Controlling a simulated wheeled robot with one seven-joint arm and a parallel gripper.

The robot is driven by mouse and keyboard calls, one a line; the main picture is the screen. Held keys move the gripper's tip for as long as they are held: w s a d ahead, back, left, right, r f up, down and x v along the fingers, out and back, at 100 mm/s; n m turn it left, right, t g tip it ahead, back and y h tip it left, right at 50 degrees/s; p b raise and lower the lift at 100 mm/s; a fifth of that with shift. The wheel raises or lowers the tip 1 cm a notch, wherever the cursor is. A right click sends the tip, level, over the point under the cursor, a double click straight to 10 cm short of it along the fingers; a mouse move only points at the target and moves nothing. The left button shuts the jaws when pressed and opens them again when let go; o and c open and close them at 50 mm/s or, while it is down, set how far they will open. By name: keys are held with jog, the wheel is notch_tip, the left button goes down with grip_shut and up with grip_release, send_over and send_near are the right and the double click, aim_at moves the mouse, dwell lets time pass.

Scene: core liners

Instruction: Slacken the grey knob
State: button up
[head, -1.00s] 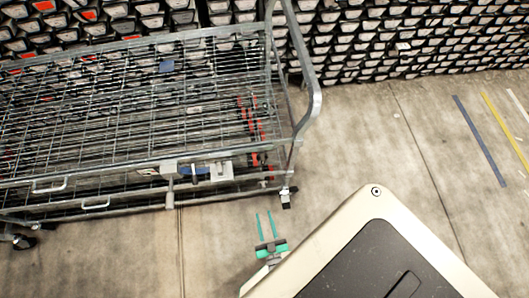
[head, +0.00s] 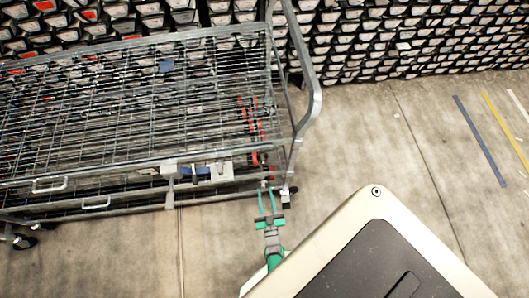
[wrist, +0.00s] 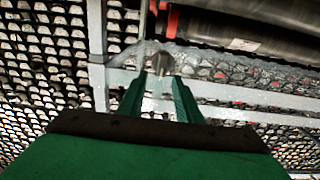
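A small grey knob (wrist: 163,63) shows in the wrist view, just beyond my fingertips and roughly in line with the gap between them. It sits by a grey metal bar of the wire cart. My gripper (head: 266,191) has two green fingers, parallel and apart, with nothing seen between them. In the head view it is at the cart's lower right corner, pointing at the frame. The gripper (wrist: 160,78) also shows in the wrist view, open. I cannot tell whether a fingertip touches the knob. In the head view the knob is too small to make out.
The wire cart (head: 120,110) fills the left, with a curved handle rail (head: 316,98) and a caster (head: 287,197) close to my gripper. Red parts (head: 250,130) stand inside its right end. Racks of core liners (head: 400,35) line the back. The floor (head: 400,150) at right is clear.

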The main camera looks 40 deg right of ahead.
jog(key=shift+x, duration=0.9)
jog(key=shift+w, duration=0.1)
grip_shut()
jog(key=shift+a+n, duration=0.15)
jog(key=shift+n, duration=0.15)
jog(key=n, duration=0.3)
jog(key=shift+w+a+n, duration=0.2)
jog(key=shift+a+n, duration=0.05)
jog(key=shift+n, duration=0.05)
jog(key=n, duration=0.5)
jog(key=shift+w+a+f, duration=0.15)
jog(key=shift+a+f, duration=0.15)
jog(key=n, duration=0.3)
jog(key=f+n, duration=0.1)
jog(key=n, duration=0.6)
jog(key=shift+w+a+f+n, duration=0.1)
jog(key=shift+a+f+n, duration=0.15)
jog(key=shift+n, duration=0.05)
